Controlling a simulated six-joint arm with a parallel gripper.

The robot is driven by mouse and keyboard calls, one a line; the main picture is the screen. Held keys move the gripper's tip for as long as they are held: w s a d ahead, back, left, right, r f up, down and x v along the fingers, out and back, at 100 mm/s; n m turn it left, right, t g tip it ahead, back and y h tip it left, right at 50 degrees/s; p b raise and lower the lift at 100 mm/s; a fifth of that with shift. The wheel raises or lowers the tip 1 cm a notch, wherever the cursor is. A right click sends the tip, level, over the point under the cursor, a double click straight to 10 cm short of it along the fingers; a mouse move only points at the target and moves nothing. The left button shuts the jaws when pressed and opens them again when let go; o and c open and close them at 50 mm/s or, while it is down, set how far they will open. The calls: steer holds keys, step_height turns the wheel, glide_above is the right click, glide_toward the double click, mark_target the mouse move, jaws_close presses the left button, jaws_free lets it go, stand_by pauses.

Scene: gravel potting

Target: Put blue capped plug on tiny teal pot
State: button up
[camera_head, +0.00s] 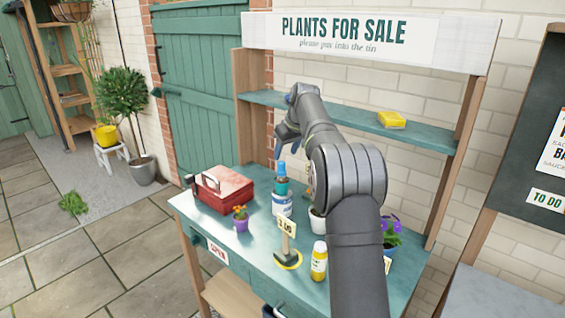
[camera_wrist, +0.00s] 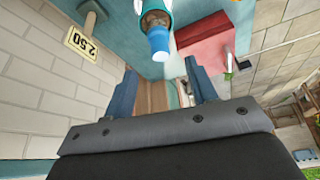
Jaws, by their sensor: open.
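The blue capped plug (camera_head: 281,168) stands upright at the mouth of the tiny teal pot (camera_head: 281,187), in the middle of the bench. In the wrist view the blue cap (camera_wrist: 158,43) shows at the top, with brown matter between it and the teal rim (camera_wrist: 165,7). I cannot tell how deep the plug sits. My gripper (camera_wrist: 161,82) is open and empty, its two blue fingers apart from the plug. In the head view my gripper (camera_head: 281,138) is above the plug and is partly hidden by my arm.
The teal pot stands on a blue and white tin (camera_head: 282,205). A red toolbox (camera_head: 223,190) is to its left, a purple pot (camera_head: 241,222) in front left. A price sign (camera_head: 287,227), a yellow bottle (camera_head: 319,260) and a white pot (camera_head: 317,224) are close by. A shelf (camera_head: 350,115) spans behind.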

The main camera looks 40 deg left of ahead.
mark_target(282, 163)
steer(key=shift+v, duration=1.8)
steer(key=x, duration=1.2)
steer(key=shift+f, duration=0.25)
step_height(282, 163, up, 3)
steer(key=shift+r, duration=0.7)
